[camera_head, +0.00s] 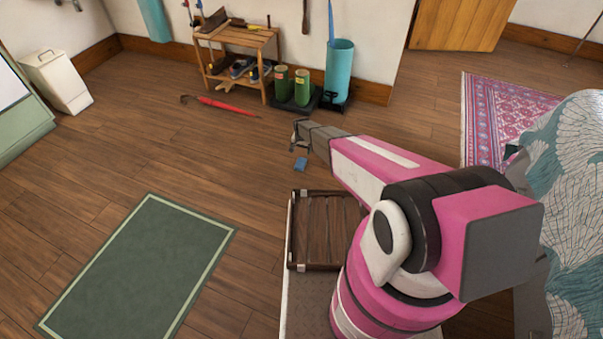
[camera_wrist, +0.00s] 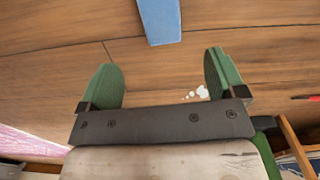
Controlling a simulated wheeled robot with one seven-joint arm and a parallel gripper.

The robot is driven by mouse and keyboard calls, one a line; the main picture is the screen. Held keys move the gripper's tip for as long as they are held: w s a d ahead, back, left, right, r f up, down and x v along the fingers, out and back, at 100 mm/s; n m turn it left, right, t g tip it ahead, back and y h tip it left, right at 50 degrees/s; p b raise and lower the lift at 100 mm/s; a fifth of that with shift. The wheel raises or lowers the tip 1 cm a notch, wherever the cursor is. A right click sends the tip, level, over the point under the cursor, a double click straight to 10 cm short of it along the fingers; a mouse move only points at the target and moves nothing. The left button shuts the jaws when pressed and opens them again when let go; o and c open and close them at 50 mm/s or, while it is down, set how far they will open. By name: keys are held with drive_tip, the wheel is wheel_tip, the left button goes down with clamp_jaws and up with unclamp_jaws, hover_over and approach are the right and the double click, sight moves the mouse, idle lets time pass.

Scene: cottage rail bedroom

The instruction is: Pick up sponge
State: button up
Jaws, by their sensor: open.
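The sponge is a small blue block (camera_head: 300,164) on the wooden floor, near the middle of the head view. In the wrist view the blue sponge (camera_wrist: 160,20) is cut off by the top edge, centred beyond the fingertips. My gripper (camera_head: 299,143) is above the floor close to the sponge, just above it in the head picture. In the wrist view my gripper (camera_wrist: 161,70) has its two green fingers wide apart, with only floor and small white marks between them. It is not touching the sponge as far as the wrist view shows.
A brown slatted crate (camera_head: 326,228) is beside my arm. A red umbrella (camera_head: 226,106) lies on the floor before a wooden shoe rack (camera_head: 239,48). Green boots (camera_head: 301,88) and a teal bin (camera_head: 338,72) stand behind. The floor left of the sponge is clear up to a green mat (camera_head: 140,270).

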sight(301, 163)
drive_tip(key=shift+s+a+f, duration=0.1)
drive_tip(key=shift+a+f, duration=0.05)
drive_tip(key=shift+f, duration=0.55)
wheel_tip(301, 163, down, 10)
drive_tip(key=shift+f, duration=0.15)
drive_tip(key=shift+c, duration=0.3)
drive_tip(key=c, duration=0.9)
